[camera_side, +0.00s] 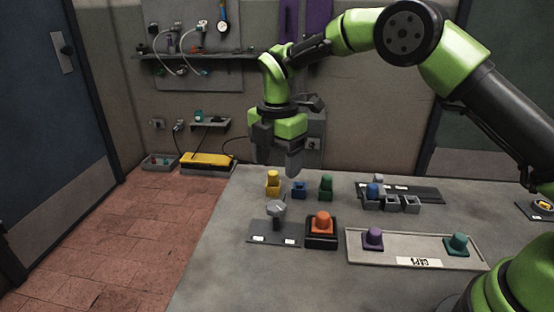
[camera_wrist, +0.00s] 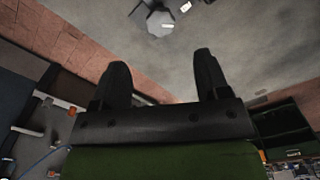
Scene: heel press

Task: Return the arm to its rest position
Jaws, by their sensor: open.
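My gripper (camera_side: 276,165) hangs above the far left part of the grey table (camera_side: 330,288), fingers pointing down. It holds nothing and is clear of the objects below. In the wrist view the two dark fingers of my gripper (camera_wrist: 158,80) stand apart with an empty gap between them. The wrist view also shows a grey octagonal knob (camera_wrist: 160,22) at the top edge.
On the table stand a yellow piece (camera_side: 272,180), a blue piece (camera_side: 299,188), a green piece (camera_side: 326,187), the grey knob (camera_side: 277,208) and an orange piece (camera_side: 322,222). A tray (camera_side: 405,262) holds purple (camera_side: 373,238) and teal (camera_side: 457,243) pieces. The front left table is bare.

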